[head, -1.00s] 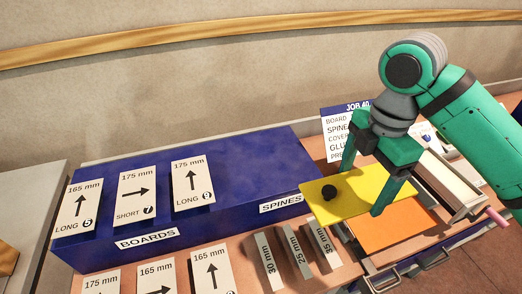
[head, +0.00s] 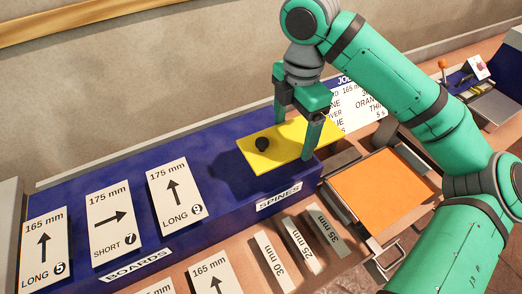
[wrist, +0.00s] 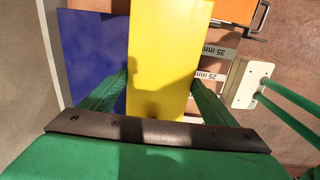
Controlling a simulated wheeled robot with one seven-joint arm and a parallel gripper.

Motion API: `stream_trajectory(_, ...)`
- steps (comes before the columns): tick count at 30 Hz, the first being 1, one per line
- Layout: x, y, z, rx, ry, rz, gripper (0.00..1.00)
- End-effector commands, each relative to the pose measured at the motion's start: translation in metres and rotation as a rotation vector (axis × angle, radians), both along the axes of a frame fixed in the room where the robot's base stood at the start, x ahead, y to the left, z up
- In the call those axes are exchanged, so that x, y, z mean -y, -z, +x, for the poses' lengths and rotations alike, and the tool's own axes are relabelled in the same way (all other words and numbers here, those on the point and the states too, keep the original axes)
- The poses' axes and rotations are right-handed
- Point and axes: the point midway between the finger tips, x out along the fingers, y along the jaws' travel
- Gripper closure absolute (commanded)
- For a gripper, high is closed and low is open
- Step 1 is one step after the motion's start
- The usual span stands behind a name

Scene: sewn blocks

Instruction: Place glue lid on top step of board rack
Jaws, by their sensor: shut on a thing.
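The glue lid (head: 292,146) is a flat yellow plate with a black knob near its left end. My gripper (head: 294,135) is shut across the lid's width, one finger on each long side. In the wrist view the lid (wrist: 165,45) lies between my fingers (wrist: 160,80). The board rack (head: 228,208) is a blue stepped block. The lid is over the right end of the rack's top step, roughly level, with its shadow to the left on the blue surface. I cannot tell whether it touches the step. The wrist view shows the rack (wrist: 88,45) beside the lid.
Several white boards (head: 175,195) lie on the rack's left part. Grey spines (head: 300,247) lie in front of it. An orange sheet (head: 380,192) in a tray is at the right, and a job card (head: 362,103) stands behind. The top step left of the lid is clear.

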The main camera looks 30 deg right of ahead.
Motion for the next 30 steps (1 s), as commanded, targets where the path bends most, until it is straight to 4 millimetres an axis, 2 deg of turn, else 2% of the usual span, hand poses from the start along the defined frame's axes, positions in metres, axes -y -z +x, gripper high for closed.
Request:
stream_trajectory(3,-0.019,0.012,0.020,-0.001,-0.005,0.002,0.45)
stream_trajectory(9,-0.036,0.045,0.038,-0.002,-0.001,0.002,0.45)
stream_trajectory(12,-0.041,0.055,0.044,-0.001,0.000,-0.001,0.45)
stream_trajectory(19,-0.048,0.069,0.052,-0.002,0.002,0.000,0.45)
stream_trajectory(25,-0.049,0.095,0.053,-0.002,0.003,-0.001,0.45)
stream_trajectory(30,-0.049,0.101,0.054,0.000,0.003,0.000,0.45)
